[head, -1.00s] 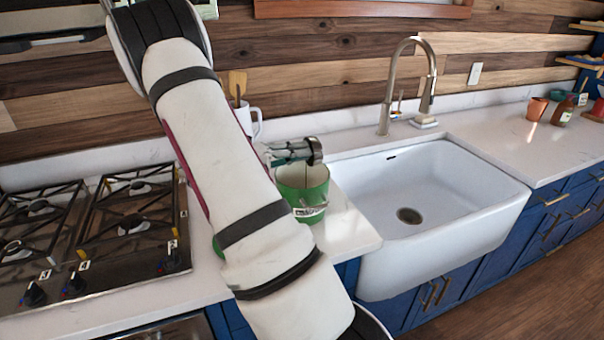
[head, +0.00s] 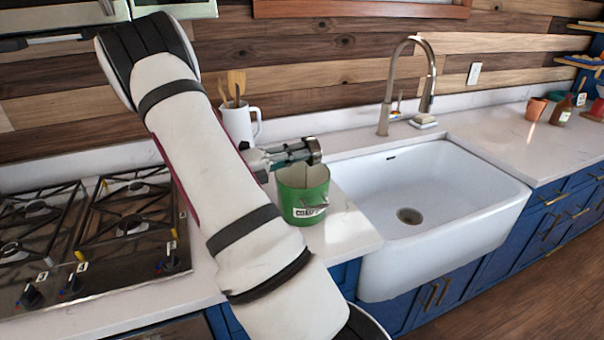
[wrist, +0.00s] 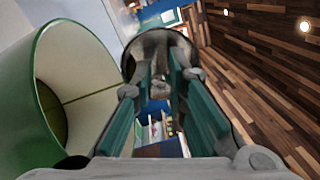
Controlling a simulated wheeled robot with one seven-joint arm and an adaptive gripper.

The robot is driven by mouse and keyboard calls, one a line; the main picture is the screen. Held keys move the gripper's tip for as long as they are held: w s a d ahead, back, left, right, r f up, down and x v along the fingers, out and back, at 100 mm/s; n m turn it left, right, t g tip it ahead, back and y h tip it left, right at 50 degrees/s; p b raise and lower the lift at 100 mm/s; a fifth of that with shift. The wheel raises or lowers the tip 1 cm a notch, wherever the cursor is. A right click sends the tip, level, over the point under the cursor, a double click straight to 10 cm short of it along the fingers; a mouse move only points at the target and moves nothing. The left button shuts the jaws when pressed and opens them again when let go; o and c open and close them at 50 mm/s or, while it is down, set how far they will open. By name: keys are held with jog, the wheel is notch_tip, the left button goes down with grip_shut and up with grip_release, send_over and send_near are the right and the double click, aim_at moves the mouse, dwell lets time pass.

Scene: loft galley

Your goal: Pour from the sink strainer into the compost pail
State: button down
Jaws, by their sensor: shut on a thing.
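My gripper (head: 290,153) is shut on the sink strainer (head: 314,151), a small round metal cup at the fingertips. The strainer is held on its side above the compost pail, near the rim's back right. The compost pail (head: 304,203) is green with a pale inside, a wire handle and a white label. It stands upright on the counter left of the sink. In the wrist view the strainer (wrist: 150,46) sits beyond my gripper (wrist: 161,90), and the open pail (wrist: 32,105) fills the left side. The strainer's contents and the pail's bottom cannot be made out.
A white mug (head: 238,123) with wooden utensils stands behind the pail, close to my arm. A gas stove (head: 100,235) is at left. The white sink (head: 440,190) with its tall faucet (head: 390,95) is to the right. Pots and a bottle stand far right.

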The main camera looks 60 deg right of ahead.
jog(key=shift+a, duration=0.1)
dwell(0.3)
jog(key=shift+w+a+r+g+h, duration=0.1)
jog(key=shift+r+g+h, duration=0.3)
jog(key=shift+r, duration=0.2)
jog(key=shift+w+a+r+g+h, duration=0.1)
jog(key=shift+r+g+h, duration=0.25)
jog(key=shift+r, duration=0.25)
